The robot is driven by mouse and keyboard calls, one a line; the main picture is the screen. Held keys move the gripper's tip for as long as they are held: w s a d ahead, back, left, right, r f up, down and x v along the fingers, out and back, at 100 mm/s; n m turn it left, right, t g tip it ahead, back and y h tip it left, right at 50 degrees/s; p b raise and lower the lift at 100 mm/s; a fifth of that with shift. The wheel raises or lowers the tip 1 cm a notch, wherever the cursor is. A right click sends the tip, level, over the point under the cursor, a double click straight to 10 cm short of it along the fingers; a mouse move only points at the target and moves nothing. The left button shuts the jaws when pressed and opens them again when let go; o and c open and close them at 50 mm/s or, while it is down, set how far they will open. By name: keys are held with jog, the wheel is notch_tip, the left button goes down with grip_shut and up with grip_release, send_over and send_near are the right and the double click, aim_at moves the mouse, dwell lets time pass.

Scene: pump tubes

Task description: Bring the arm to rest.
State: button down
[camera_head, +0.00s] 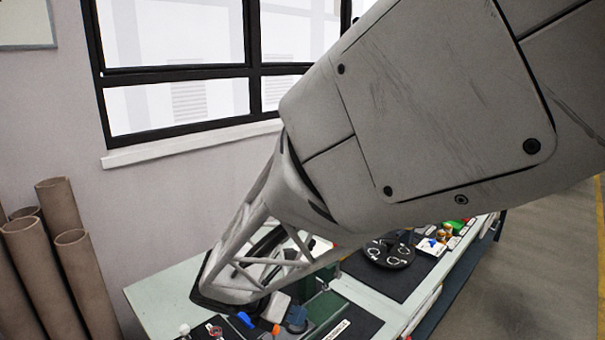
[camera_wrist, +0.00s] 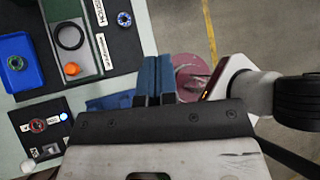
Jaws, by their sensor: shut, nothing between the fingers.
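My gripper (camera_wrist: 156,62) shows in the wrist view with its two blue fingers together, shut and empty. The fingers point past the edge of the workbench, over or near the grey floor. In the head view my arm crosses from upper right to lower centre and hides much of the bench (camera_head: 155,296). The gripper cannot be clearly made out there.
In the wrist view a blue tray (camera_wrist: 36,72), an orange part (camera_wrist: 71,69) and a black ring (camera_wrist: 70,36) lie left of the fingers. The head view shows a black disc (camera_head: 388,252) and brown tubes (camera_head: 84,280).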

jog(key=s+d+r+m+y, duration=0.4)
jog(key=s+d+m, duration=0.4)
jog(key=m, duration=0.6)
jog(key=s+d+r+m+y, duration=0.5)
jog(key=s+d+m, duration=0.4)
jog(key=d+m, duration=0.3)
jog(key=shift+m, duration=0.9)
jog(key=shift+r, duration=0.1)
